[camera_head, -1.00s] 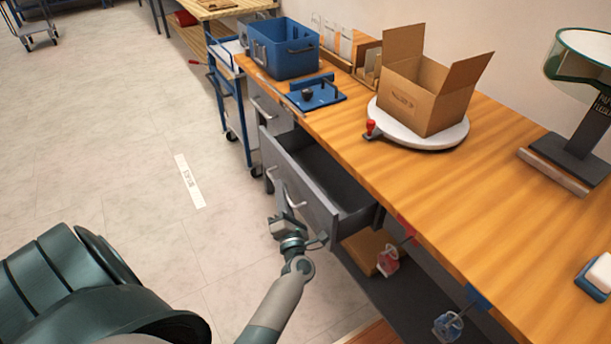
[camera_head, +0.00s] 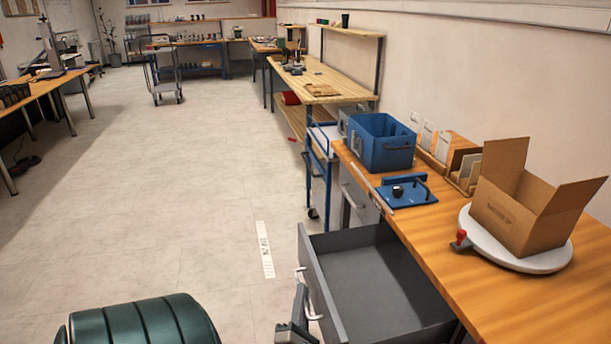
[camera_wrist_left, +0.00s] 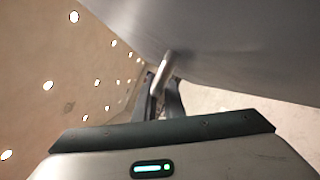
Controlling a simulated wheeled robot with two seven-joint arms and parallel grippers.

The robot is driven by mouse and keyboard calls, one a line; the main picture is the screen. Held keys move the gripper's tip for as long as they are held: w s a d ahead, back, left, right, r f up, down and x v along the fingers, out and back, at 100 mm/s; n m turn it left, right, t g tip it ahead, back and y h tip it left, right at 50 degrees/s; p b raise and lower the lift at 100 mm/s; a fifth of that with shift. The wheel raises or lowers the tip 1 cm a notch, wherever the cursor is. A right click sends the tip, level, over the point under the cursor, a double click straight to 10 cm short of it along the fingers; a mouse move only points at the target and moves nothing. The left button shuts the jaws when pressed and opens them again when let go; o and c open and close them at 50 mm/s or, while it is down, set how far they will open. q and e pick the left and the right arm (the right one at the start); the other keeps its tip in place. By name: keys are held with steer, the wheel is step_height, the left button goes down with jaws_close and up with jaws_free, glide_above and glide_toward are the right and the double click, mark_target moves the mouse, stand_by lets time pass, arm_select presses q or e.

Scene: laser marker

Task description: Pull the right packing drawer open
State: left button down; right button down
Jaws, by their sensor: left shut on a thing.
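The grey drawer (camera_head: 385,285) stands pulled out from under the wooden workbench, and its empty inside shows. Its front panel (camera_head: 323,290) carries metal handles (camera_head: 300,274) on the outer face. My left gripper (camera_head: 302,300) is at the front panel, low in the head view, partly cut off by the frame's bottom edge. In the left wrist view its two dark fingers (camera_wrist_left: 160,98) are shut on a metal bar handle (camera_wrist_left: 161,74) that sticks out from the grey panel (camera_wrist_left: 215,50). My right gripper is not in view.
On the workbench (camera_head: 440,245) are a blue bin (camera_head: 378,145), a blue fixture (camera_head: 408,193) and an open cardboard box (camera_head: 525,215) on a white turntable (camera_head: 520,262). A blue cart (camera_head: 318,180) stands beyond the drawer.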

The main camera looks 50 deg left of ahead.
arm_select(q)
steer(key=c, duration=2.1)
jaws_free()
steer(key=shift+s+d, duration=0.1)
steer(key=shift+d, duration=0.05)
